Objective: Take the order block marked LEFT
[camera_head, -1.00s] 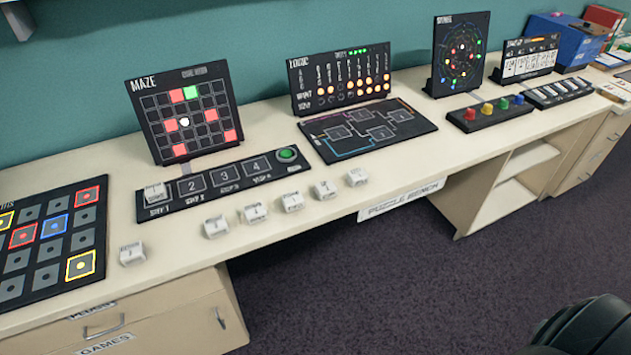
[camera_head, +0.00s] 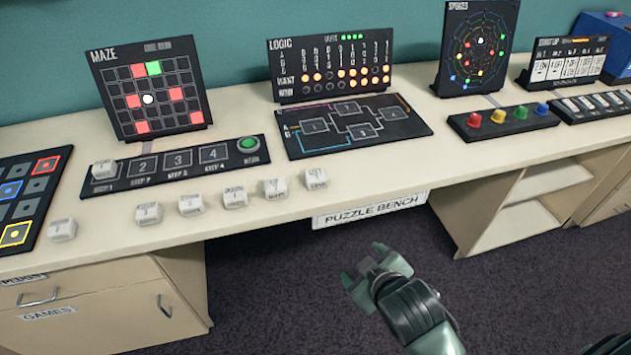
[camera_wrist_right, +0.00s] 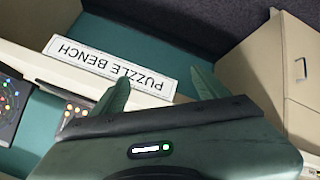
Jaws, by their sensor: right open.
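Several small white order blocks stand in a loose row along the bench's front edge: one at the far left (camera_head: 62,230), then others (camera_head: 148,213), (camera_head: 191,203), (camera_head: 235,197), (camera_head: 275,188) and the rightmost (camera_head: 316,178). Another white block (camera_head: 104,170) sits on the step 1 slot of the black step strip (camera_head: 180,162). The lettering on the blocks is too small to read, so I cannot tell which is marked LEFT. My right gripper (camera_head: 361,268) is open and empty, in front of the bench and apart from the blocks. In the right wrist view its fingers (camera_wrist_right: 160,88) are spread. My left gripper is not in view.
The maze panel (camera_head: 150,88) stands behind the strip, with a green button (camera_head: 249,145) at the strip's right end. The logic board (camera_head: 357,127) lies to the right. The PUZZLE BENCH sign (camera_head: 370,210) is on the bench front. The floor before the bench is clear.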

